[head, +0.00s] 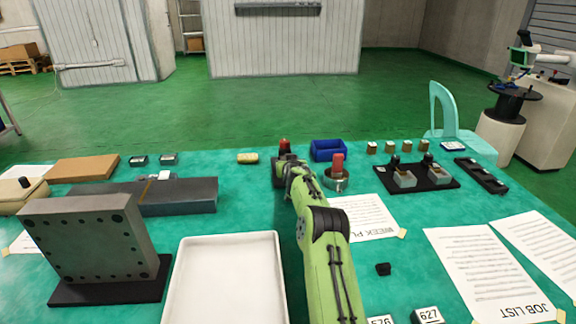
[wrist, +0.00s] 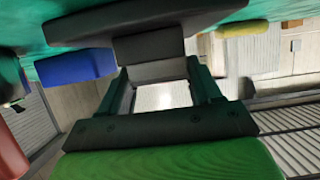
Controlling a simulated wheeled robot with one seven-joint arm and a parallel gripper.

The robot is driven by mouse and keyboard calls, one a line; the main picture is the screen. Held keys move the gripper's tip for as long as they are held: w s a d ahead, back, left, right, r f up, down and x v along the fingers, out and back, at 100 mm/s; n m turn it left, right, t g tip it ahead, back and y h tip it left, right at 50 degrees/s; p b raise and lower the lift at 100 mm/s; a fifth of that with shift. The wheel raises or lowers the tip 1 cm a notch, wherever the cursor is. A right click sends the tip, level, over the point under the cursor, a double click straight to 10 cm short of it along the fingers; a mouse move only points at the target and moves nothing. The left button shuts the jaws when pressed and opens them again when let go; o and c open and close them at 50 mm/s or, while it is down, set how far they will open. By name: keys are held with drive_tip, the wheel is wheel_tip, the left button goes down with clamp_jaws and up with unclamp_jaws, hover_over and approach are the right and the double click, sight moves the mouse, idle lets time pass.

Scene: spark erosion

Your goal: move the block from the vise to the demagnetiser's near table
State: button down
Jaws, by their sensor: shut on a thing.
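My gripper (head: 288,163) reaches over the far middle of the table in the head view. In the wrist view, which is upside down, its fingers (wrist: 160,82) are shut on a grey block (wrist: 155,70). A dark stepped body (wrist: 150,47) adjoins the block on the table side; I cannot tell whether they touch. In the head view the block is hidden by my gripper and arm. A long grey machine-like body (head: 185,195) with a brass-coloured strip lies to the left. I cannot tell for sure which thing is the vise or the demagnetiser.
A red-topped round item (head: 338,165) stands close right of my gripper, and a blue bin (head: 328,150) behind it. A yellow item (head: 247,157) lies to the left. A white tray (head: 225,280) and an upright drilled plate (head: 88,240) stand nearer.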

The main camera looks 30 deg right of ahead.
drive_tip(key=shift+c, duration=1)
unclamp_jaws()
drive_tip(key=b+v, duration=0.1)
drive_tip(key=v, duration=1.5)
drive_tip(key=s+a+r+n+g+y, duration=0.1)
drive_tip(key=s+a+r+n+y, duration=0.15)
drive_tip(key=s+a, duration=0.55)
drive_tip(key=s+a+r+n+g+y, duration=0.1)
drive_tip(key=s+a+r, duration=0.35)
drive_tip(key=a, duration=0.55)
drive_tip(key=s+a+g+y, duration=0.1)
drive_tip(key=s+a, duration=0.5)
drive_tip(key=s, duration=0.7)
drive_tip(key=shift+s+a+f+n+g, duration=0.15)
drive_tip(key=shift+s+f+n+g, duration=0.2)
drive_tip(key=shift+g, duration=0.25)
drive_tip(key=shift+o, duration=0.4)
drive_tip(key=s+a+f+n+g+y, duration=0.1)
drive_tip(key=s+a+f+g, duration=0.1)
drive_tip(key=s, duration=1)
drive_tip(key=shift+a+f, duration=0.45)
drive_tip(key=shift+f, duration=0.4)
